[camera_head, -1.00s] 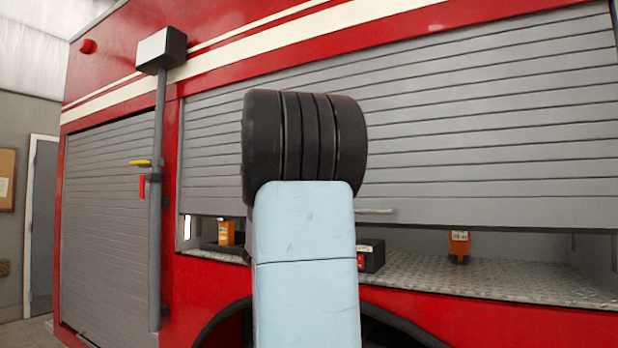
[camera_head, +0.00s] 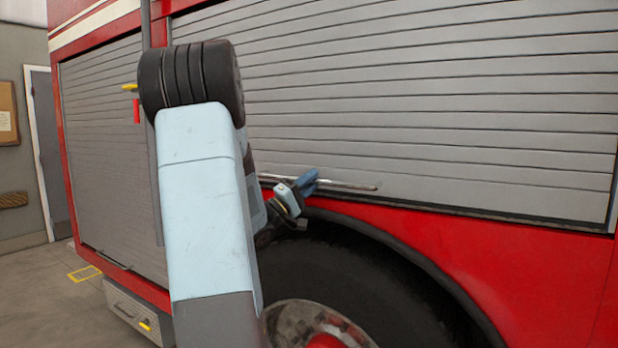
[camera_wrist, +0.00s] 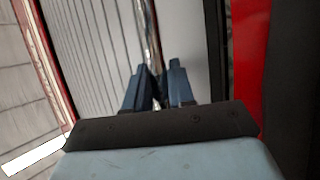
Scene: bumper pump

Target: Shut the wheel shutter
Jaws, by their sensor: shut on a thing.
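The wheel shutter (camera_head: 430,110) is a grey slatted roller shutter above the wheel arch. In the head view its bottom edge lies along the red sill, with no compartment opening showing. A thin metal handle bar (camera_head: 348,185) runs along its lower part. My gripper (camera_head: 306,183) is at the left part of this bar, shut on it. In the wrist view the blue fingers of my gripper (camera_wrist: 157,82) close around the shiny bar (camera_wrist: 150,40), with shutter slats (camera_wrist: 95,50) to the left. The bar's left stretch is partly hidden by my arm in the head view.
The wheel (camera_head: 325,325) and its black arch lie just below my gripper. A second grey shutter (camera_head: 100,150) on the left is down. A step box (camera_head: 138,315) juts out low at the left, with open floor beyond it.

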